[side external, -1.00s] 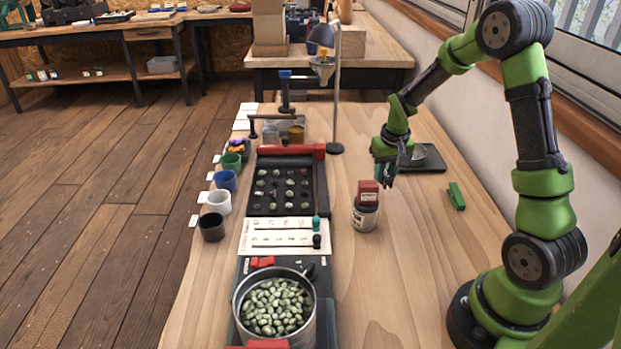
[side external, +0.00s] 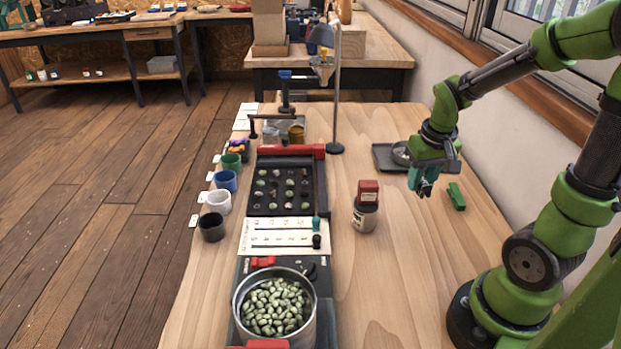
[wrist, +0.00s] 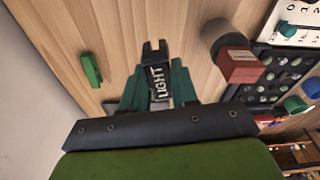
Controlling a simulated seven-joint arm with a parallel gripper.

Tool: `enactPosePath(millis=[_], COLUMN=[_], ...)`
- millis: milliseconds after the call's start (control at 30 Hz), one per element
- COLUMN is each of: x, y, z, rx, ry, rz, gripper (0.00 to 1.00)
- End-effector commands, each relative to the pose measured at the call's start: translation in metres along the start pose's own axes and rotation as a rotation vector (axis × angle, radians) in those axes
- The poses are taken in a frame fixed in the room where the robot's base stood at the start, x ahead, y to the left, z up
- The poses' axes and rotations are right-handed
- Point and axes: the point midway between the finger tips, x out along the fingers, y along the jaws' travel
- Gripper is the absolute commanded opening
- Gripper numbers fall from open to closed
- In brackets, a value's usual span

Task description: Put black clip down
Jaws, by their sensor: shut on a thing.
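A black clip (wrist: 153,52) marked "LIGHT" in white letters is held between the teal fingers of my gripper (wrist: 159,84) in the wrist view. In the side external view my gripper (side external: 424,182) points down over the right part of the wooden table, in front of the dark tray. The clip is mostly hidden by the fingers there, only a dark tip showing below them. Bare table shows around the clip in the wrist view. I cannot tell exactly how high it is, but it looks clear of the surface.
A green clip (side external: 456,196) lies on the table just right of my gripper. A dark tray (side external: 384,157) with a metal bowl is behind it. Bare wood (side external: 430,250) lies in front.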

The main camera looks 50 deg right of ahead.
Motion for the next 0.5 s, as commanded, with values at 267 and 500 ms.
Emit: enactPosePath(millis=[267,500], x=[-0.040,-0.045], y=[-0.010,-0.061], z=[-0.012,-0.038], rx=[-0.020,-0.090], ry=[-0.002,-0.004], rz=[-0.002,-0.010], gripper=[0.00,0.00])
